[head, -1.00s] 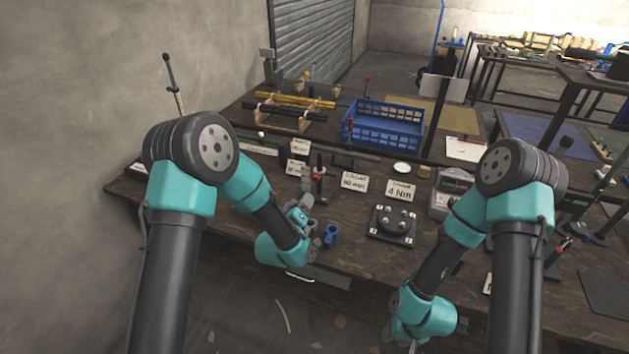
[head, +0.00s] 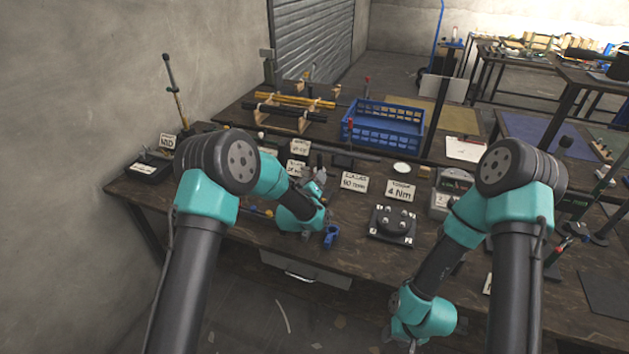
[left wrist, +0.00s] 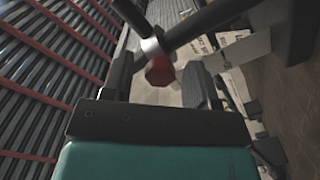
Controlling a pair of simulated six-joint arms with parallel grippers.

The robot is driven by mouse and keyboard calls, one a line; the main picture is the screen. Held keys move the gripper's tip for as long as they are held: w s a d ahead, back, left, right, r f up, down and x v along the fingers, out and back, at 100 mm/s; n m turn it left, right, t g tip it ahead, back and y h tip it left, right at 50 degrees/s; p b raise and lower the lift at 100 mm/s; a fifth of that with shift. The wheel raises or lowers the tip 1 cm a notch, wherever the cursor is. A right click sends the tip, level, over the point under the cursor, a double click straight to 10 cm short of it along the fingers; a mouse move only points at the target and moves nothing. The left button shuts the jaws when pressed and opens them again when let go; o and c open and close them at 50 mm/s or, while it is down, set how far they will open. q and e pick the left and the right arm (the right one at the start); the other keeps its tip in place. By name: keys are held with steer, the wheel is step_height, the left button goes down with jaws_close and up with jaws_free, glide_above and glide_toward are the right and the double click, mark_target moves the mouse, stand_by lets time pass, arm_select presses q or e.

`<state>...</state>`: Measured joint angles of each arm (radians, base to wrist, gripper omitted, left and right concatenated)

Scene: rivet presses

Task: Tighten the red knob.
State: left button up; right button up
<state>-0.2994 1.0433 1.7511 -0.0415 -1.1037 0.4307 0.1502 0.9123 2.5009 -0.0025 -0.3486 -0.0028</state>
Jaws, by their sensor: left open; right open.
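In the left wrist view, the red knob (left wrist: 160,70) sits on a metal collar (left wrist: 151,47) where dark rods meet. My left gripper (left wrist: 158,84) is open, with one finger on each side of the knob; whether either finger touches it I cannot tell. In the head view, my left gripper (head: 317,180) is at the small stand behind the table's front edge and covers the knob there. My right gripper (head: 393,336) hangs low in front of the table, small and partly cut off by the bottom edge, holding nothing that I can see.
A blue clamp part (head: 331,236) stands just right of my left wrist. A dark plate with bolts (head: 391,224) lies further right, near the torque card (head: 400,191) and collar card (head: 354,182). A blue crate (head: 384,124) and rods on wooden rests (head: 290,108) stand behind.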

arm_select(q)
steer(key=c, duration=0.9)
steer(key=shift+m, duration=0.7)
steer(key=o, duration=0.9)
steer(key=shift+s, duration=0.15)
